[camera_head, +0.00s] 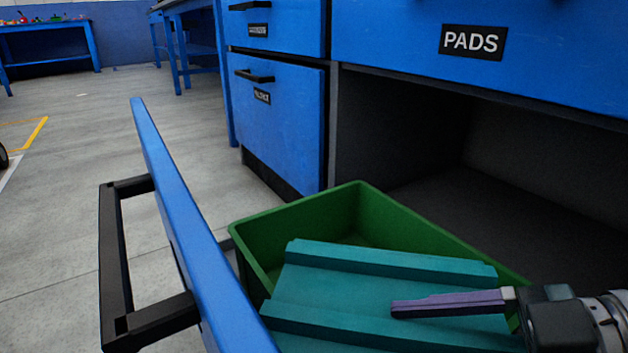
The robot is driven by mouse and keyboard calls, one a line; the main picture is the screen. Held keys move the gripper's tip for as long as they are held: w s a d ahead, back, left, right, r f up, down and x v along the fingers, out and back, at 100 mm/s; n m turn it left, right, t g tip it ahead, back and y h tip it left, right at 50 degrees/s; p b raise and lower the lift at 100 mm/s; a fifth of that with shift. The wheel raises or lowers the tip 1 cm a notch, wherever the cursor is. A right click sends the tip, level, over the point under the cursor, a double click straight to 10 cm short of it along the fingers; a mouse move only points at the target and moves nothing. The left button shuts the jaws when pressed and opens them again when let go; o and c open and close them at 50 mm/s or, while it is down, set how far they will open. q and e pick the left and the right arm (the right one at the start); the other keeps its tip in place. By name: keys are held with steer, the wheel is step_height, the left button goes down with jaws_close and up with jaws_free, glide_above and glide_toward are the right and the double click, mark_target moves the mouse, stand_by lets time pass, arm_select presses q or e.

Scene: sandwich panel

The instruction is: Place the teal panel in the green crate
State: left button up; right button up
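The teal panel (345,290) has raised ridges along its edges. It lies across the near part of the green crate (405,228), overlapping the opening. I cannot tell whether it rests on the crate's floor or is held above it. Its near side is cut off by the bottom of the view. My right gripper (400,308) comes in from the lower right, with one purple-grey finger lying over the panel's face. The other finger is hidden, so its grip on the panel is unclear. My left gripper is out of view.
A blue drawer front (185,215) with a black handle (115,250) stands pulled out left of the crate. Behind the crate is a dark open bay under a blue front labelled PADS (473,42). More blue drawers (275,115) stand behind.

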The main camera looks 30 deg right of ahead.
mark_target(521, 338)
steer(key=shift+o, duration=0.8)
steer(key=shift+r+p, duration=0.8)
steer(key=shift+p, duration=0.1)
steer(key=p+v, duration=0.2)
steer(key=v, duration=0.5)
steer(key=shift+f, duration=0.2)
steer(key=shift+s+d, duration=0.15)
steer(key=shift+s, duration=0.05)
